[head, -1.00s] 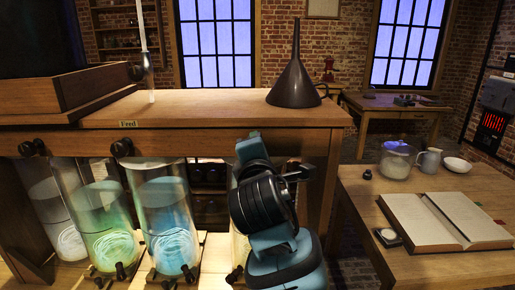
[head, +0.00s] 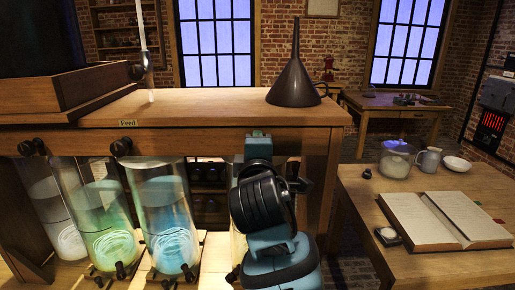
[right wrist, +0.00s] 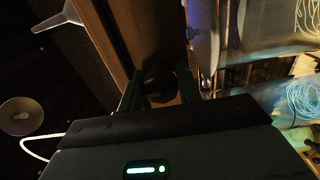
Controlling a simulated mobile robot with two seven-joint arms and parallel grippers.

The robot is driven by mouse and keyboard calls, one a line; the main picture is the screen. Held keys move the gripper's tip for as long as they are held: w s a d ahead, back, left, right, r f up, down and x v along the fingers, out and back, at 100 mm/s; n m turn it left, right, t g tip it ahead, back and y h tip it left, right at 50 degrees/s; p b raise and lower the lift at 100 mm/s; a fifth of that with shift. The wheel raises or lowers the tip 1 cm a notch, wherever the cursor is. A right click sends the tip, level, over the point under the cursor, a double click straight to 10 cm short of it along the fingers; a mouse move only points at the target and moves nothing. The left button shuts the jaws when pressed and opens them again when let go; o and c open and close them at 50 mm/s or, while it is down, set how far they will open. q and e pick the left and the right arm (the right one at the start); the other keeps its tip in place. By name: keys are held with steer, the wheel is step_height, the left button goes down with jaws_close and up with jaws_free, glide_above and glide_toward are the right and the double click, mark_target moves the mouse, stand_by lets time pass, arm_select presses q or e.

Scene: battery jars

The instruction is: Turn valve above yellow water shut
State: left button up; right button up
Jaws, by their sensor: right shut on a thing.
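My right gripper (right wrist: 159,76) shows in the right wrist view, its two fingers shut on a dark round valve knob (right wrist: 157,87) at the wooden bench front. In the head view my right arm's wrist hides this knob and the fingers. A jar (head: 237,246) stands behind my wrist with only a pale, yellowish sliver showing, so its water colour is hard to tell. To its left stand a blue-water jar (head: 163,215), a green-water jar (head: 104,215) and a pale jar (head: 59,225). My left gripper is not in view.
Two dark knobs (head: 121,147) (head: 32,147) sit on the bench front, left of my arm. A dark funnel (head: 295,85) stands on the bench top (head: 210,106). A side table (head: 360,193) at right holds an open book (head: 445,220), a glass pot (head: 397,160) and a mug (head: 428,159).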

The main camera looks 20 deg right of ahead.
steer(key=o, duration=0.9)
steer(key=shift+o, duration=0.2)
